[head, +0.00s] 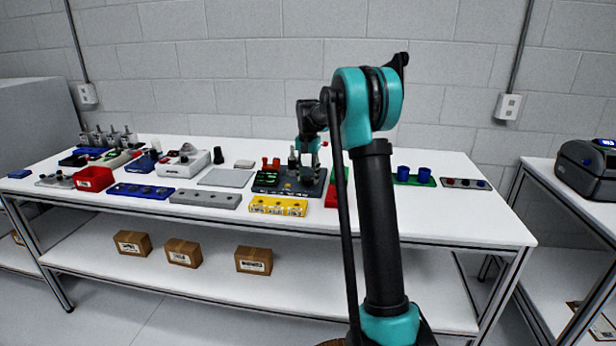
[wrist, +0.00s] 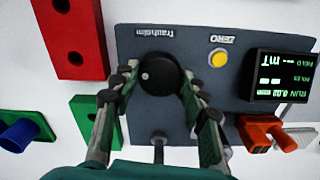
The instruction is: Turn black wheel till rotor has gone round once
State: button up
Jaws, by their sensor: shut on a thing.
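The black wheel (wrist: 158,74) is a round knob with a small light dot on its face, near the top centre of the wrist view. It sits on a dark grey panel (wrist: 205,90). My gripper (wrist: 160,88) has one finger on each side of the wheel and is shut on it. In the head view my gripper (head: 309,152) is over the dark unit (head: 268,184) and hides part of it. I cannot make out the rotor for certain in either view.
The panel carries a yellow ZERO button (wrist: 218,58) and a lit display (wrist: 280,75). An orange-red part (wrist: 262,130) is right of my fingers. A red block (wrist: 72,35) and green block (wrist: 90,118) lie left. A yellow block (head: 278,206) stands in front of the unit.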

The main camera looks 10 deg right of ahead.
aim_at(308, 178)
jog(key=shift+m, duration=0.6)
jog(key=o, duration=1.2)
jog(key=shift+c, duration=0.2)
jog(key=shift+r, duration=0.1)
notch_tip(308, 178, up, 12)
jog(key=s+d+f+n, duration=0.1)
jog(key=s+f, duration=0.2)
jog(key=s, duration=0.3)
jog(key=s+d+f+n+t, duration=0.1)
jog(key=s+f, duration=0.3)
jog(key=s, duration=0.3)
jog(key=s+f+n+t, duration=0.1)
jog(key=s+f, duration=0.2)
jog(key=s, duration=0.4)
jog(key=shift+d+f+n, duration=0.3)
jog(key=shift+d, duration=0.1)
jog(key=s+f+n+t, duration=0.1)
jog(key=s+f, duration=0.5)
jog(key=s, duration=0.5)
jog(key=s+d+f+n+t, duration=0.1)
jog(key=s+f+n, duration=0.1)
jog(key=s+f, duration=0.5)
jog(key=s, duration=0.4)
jog(key=shift+d+f, duration=0.15)
jog(key=shift+f, duration=0.15)
